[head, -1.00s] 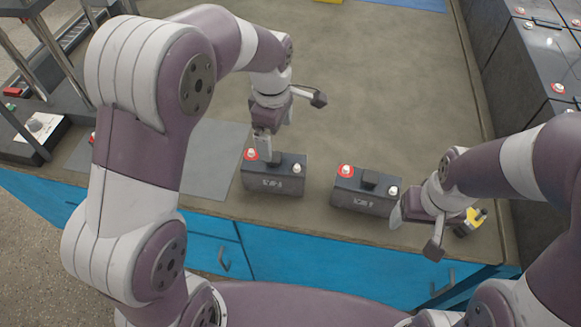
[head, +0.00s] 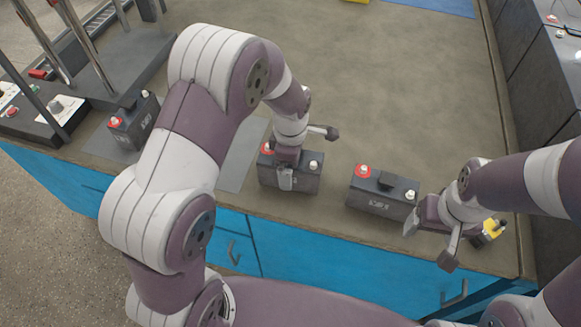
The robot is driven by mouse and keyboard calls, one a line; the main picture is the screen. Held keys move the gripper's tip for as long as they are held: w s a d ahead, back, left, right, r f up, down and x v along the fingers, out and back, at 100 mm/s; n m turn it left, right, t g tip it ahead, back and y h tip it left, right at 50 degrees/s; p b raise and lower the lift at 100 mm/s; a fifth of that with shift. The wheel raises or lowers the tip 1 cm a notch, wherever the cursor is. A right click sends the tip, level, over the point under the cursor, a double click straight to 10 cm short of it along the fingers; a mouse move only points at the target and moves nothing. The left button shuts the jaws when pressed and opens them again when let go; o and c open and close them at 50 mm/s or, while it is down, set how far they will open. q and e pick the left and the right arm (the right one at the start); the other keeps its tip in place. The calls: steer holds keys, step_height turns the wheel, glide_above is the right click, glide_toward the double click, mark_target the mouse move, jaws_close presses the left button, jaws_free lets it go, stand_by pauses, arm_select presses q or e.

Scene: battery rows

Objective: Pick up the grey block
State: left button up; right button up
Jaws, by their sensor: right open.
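Three dark grey battery blocks, each with a red and a white terminal, are in the head view. The left block (head: 135,125) stands on a grey mat, partly behind my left arm. The middle block (head: 300,183) stands near the front edge, and the right block (head: 383,200) is beside it. I cannot tell which one is the task's grey block. My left gripper (head: 308,157) is open over the middle block, with one finger in front of its face. My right gripper (head: 430,244) is open and empty, just right of the right block.
A small yellow and black item (head: 490,232) lies behind my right gripper. A dark stand with metal posts (head: 122,68) is at the left. Dark cases (head: 548,70) stand along the right side. The bench top (head: 410,90) is clear behind the blocks.

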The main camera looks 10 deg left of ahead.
arm_select(q)
steer(key=shift+r, duration=0.1)
steer(key=c, duration=1.8)
steer(key=shift+r, duration=0.1)
jaws_close()
